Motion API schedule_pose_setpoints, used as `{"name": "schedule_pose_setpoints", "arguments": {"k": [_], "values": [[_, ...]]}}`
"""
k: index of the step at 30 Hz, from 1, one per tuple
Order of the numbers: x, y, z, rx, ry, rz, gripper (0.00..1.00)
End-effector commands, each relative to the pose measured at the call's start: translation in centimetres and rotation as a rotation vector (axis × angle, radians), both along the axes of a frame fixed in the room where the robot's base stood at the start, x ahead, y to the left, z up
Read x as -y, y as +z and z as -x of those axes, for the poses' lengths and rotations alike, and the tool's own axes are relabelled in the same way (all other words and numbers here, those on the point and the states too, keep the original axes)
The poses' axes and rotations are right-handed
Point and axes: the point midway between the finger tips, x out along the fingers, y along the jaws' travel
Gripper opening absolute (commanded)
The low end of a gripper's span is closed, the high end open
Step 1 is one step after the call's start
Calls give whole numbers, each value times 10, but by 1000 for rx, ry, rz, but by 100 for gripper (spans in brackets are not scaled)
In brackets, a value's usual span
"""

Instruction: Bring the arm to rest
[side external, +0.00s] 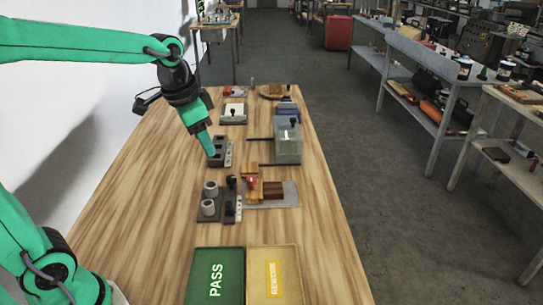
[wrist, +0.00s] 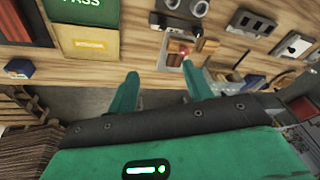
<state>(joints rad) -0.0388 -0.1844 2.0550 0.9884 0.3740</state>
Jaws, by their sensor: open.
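My gripper (side external: 212,153) hangs from my green arm over the left-middle of the wooden table (side external: 150,200). In the side view its tip overlaps a dark slotted block (side external: 226,160); I cannot tell the height between them. In the wrist view my gripper (wrist: 161,88) has its two green fingers spread wide with nothing between them. The arm is raised and stretched out over the table, not folded.
The green PASS tray (side external: 202,287) and yellow REWORK tray (side external: 289,284) lie at the near end. A fixture with grey cups (side external: 208,207), a grey plate with brown pieces (side external: 284,200) and a grey box (side external: 288,148) stand mid-table. The left side is bare.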

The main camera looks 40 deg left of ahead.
Motion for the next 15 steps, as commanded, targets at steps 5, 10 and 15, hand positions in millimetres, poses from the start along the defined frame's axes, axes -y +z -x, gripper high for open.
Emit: {"name": "schedule_pose_setpoints", "arguments": {"k": [5,10,15], "values": [[5,6,34,55,71,25,51],[8,5,65,100,142,53,51],[11,0,94,147,209,84,51]]}}
